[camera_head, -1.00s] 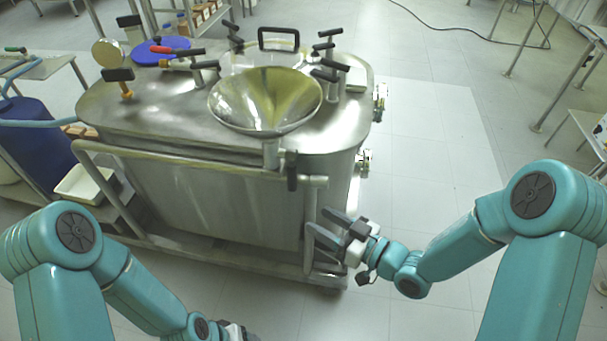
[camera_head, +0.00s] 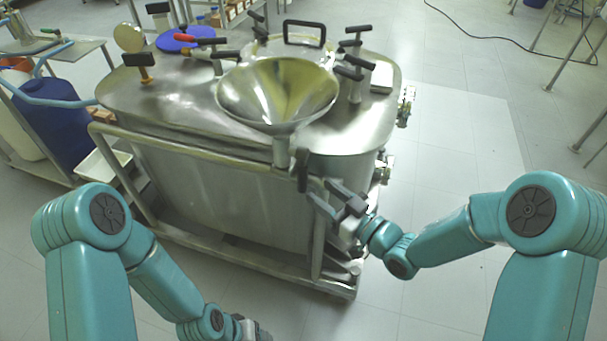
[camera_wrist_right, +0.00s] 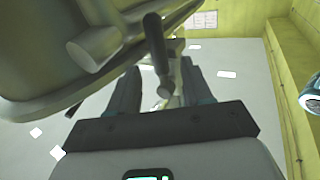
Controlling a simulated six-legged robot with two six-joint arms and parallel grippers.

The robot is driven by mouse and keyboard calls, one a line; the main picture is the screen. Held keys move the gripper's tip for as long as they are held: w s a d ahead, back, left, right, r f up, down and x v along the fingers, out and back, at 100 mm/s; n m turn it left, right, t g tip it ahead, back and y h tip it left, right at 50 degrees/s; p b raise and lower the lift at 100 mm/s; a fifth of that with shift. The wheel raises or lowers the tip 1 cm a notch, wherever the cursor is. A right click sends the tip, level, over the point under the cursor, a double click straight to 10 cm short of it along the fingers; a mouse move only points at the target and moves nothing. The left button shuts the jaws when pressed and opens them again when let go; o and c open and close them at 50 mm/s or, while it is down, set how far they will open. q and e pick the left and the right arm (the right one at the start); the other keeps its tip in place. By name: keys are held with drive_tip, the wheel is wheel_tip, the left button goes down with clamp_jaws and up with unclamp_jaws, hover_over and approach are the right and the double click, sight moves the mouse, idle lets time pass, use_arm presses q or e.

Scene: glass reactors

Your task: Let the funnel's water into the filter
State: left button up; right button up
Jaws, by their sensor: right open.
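The wide steel funnel (camera_head: 262,98) sits over the front right of the lidded steel vessel (camera_head: 215,195), which looks like the filter. I cannot make out a water level in the funnel. A black valve handle (camera_head: 302,170) hangs upright at the funnel's stem. My right gripper (camera_head: 321,191) is open, just below and right of that handle. In the right wrist view the black handle (camera_wrist_right: 155,45) shows between the spread fingers of my right gripper (camera_wrist_right: 160,85), not gripped. My left gripper (camera_head: 255,329) is at the bottom edge, its fingers hardly visible.
A pale rail (camera_head: 215,158) runs along the vessel's front, near my right gripper. Several black-handled valves stand on the lid. A blue drum (camera_head: 55,125) and a white tray (camera_head: 100,165) are at the left.

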sight(306, 180)
drive_tip(key=x, duration=0.7)
drive_tip(key=shift+w+a+f, duration=0.1)
drive_tip(key=shift+w, duration=0.15)
clamp_jaws()
